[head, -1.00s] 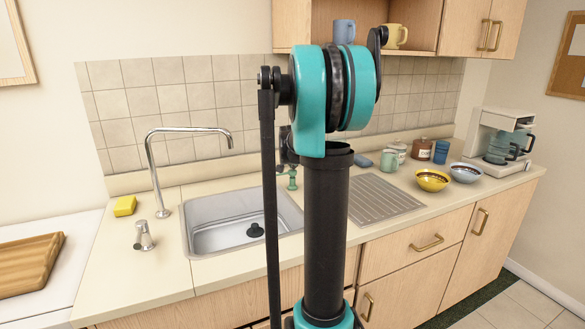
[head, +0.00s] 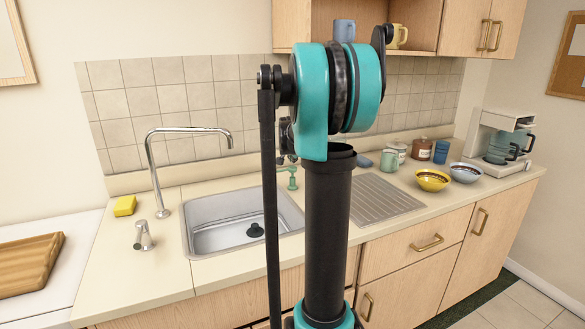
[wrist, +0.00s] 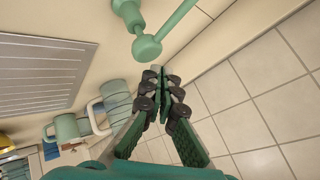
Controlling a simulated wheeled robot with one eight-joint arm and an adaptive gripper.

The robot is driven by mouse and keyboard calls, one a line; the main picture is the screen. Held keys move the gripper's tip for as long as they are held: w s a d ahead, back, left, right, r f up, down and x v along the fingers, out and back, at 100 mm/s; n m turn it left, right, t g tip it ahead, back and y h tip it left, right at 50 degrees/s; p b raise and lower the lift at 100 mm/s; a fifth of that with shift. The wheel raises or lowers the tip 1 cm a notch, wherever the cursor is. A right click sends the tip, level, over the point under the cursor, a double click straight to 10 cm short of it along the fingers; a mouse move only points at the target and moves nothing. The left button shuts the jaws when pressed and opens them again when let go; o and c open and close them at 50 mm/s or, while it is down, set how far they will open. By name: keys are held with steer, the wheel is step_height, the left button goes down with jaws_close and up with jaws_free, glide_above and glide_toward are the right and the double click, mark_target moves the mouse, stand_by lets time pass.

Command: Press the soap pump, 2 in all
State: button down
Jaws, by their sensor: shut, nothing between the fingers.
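The green soap pump (head: 292,180) stands on the counter behind the sink's right side, partly behind my arm in the head view. In the wrist view its green head (wrist: 147,47) and spout show just beyond the fingertips. My gripper (wrist: 155,73) is shut and empty, its tips close to the pump head with a small gap in the picture. I cannot tell the height between them. In the head view the gripper is mostly hidden behind my arm.
The sink (head: 215,228) and tall faucet (head: 152,170) are left of my arm. The ribbed drainboard (head: 385,199) is to the right. A green mug (head: 389,160), yellow bowl (head: 432,181) and coffee maker (head: 502,140) stand further right. The tiled wall (wrist: 262,110) is close behind the pump.

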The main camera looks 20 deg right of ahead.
steer(key=shift+r, duration=2.5)
step_height(320, 180, up, 4)
stand_by(0.5)
steer(key=shift+f, duration=4.45)
steer(key=shift+f, duration=0.2)
steer(key=shift+f, duration=0.25)
